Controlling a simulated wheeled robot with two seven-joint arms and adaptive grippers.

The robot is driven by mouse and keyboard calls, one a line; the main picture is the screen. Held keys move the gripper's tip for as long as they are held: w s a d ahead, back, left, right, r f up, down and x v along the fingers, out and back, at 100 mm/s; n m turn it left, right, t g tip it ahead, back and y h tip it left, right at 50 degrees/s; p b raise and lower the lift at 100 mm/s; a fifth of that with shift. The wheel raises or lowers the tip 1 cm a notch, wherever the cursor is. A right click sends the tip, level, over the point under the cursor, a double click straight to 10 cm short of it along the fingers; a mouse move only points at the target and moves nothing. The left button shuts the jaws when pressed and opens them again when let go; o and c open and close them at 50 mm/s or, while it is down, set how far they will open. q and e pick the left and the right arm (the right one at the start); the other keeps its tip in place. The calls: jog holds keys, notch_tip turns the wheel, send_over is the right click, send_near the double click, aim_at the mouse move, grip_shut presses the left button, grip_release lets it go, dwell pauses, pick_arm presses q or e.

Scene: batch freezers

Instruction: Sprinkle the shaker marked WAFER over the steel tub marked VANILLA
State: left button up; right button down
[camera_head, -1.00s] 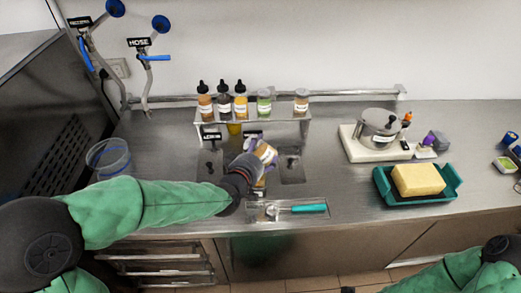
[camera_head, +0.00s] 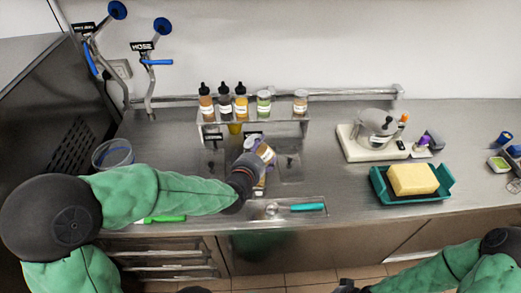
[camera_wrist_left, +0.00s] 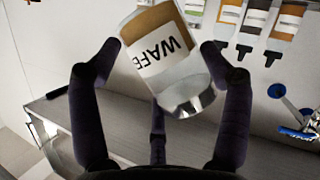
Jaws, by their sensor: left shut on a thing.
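My left gripper (camera_head: 250,165) is shut on the WAFER shaker (camera_head: 264,152), held above the counter's row of wells in front of the bottle shelf. In the left wrist view the shaker (camera_wrist_left: 160,52) sits tilted between the fingers, with brown contents and a white label reading "WAFE", partly turned away. Steel wells show on the left (camera_head: 210,165) and right (camera_head: 289,168) of the gripper; the middle is hidden by the gripper and shaker. The small tags are too blurred to read, so I cannot tell which tub is VANILLA. My right gripper (camera_head: 346,287) barely shows at the bottom edge.
A shelf (camera_head: 270,116) with several bottles and shakers stands behind the wells. A teal-handled scoop (camera_head: 305,207) lies in a tray at the front. A teal tray with a yellow sponge (camera_head: 413,179), a lidded pot (camera_head: 379,127) and a clear tub (camera_head: 112,154) stand to the sides.

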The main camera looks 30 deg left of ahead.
pick_arm(q)
jog(key=shift+r, duration=0.1)
dwell(0.4)
jog(key=shift+r+m+g+y+p, duration=0.5)
jog(key=shift+m+p, duration=0.7)
jog(key=shift+p, duration=1.8)
jog(key=shift+r+m+y+p, duration=0.5)
jog(key=shift+m+y+p, duration=0.45)
jog(key=shift+p, duration=1.15)
jog(key=s+d+p, duration=0.4)
jog(key=s+d, duration=0.3)
jog(key=s, duration=0.6)
jog(key=shift+d, duration=0.2)
